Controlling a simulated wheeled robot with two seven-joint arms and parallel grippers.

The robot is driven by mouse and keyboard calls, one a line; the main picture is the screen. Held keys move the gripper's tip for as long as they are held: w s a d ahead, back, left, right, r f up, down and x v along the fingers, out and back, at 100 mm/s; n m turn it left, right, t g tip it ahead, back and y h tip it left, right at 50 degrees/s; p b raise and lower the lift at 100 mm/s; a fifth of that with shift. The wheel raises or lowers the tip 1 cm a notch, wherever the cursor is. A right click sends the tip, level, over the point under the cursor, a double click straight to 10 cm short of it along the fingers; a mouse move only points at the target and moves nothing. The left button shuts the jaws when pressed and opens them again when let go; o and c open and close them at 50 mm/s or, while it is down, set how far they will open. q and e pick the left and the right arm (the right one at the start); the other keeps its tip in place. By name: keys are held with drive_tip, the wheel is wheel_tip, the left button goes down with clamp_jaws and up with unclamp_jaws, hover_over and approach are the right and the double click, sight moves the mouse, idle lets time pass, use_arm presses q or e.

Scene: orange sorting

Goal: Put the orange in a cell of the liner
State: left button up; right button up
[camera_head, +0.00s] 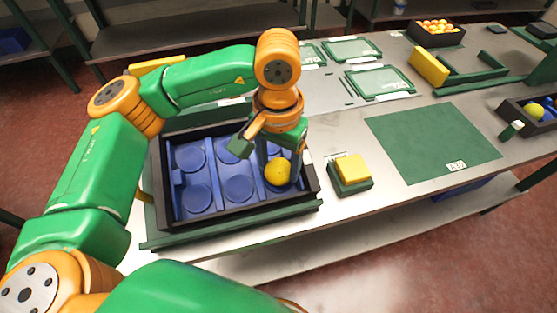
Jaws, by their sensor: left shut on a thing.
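My left gripper (280,165) points down over the right part of a dark crate (165,190). It is shut on a yellow-orange fruit (278,173), which I take to be the orange. The crate holds a blue liner (217,168) with several round cells. The orange is at the front right cell area, with the gripper around it; I cannot tell whether it touches the liner. The cells at the left and middle look empty. The gripper and wrist hide the back right cells. My right gripper is not in view.
A yellow block on a green base (350,173) stands just right of the crate. A green mat (432,143) lies further right. A crate of oranges (435,30) is at the back right. Another dark crate (515,110) with a yellow fruit is at the right edge.

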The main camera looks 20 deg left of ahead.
sight(279, 164)
use_arm(q)
drive_tip(key=o, duration=1.4)
drive_tip(key=shift+w, duration=0.1)
drive_tip(key=shift+r, duration=0.25)
wheel_tip(279, 164, up, 12)
drive_tip(key=p, duration=0.1)
drive_tip(key=shift+f+p, duration=0.25)
drive_tip(key=shift+p, duration=0.05)
drive_tip(key=shift+f, duration=0.1)
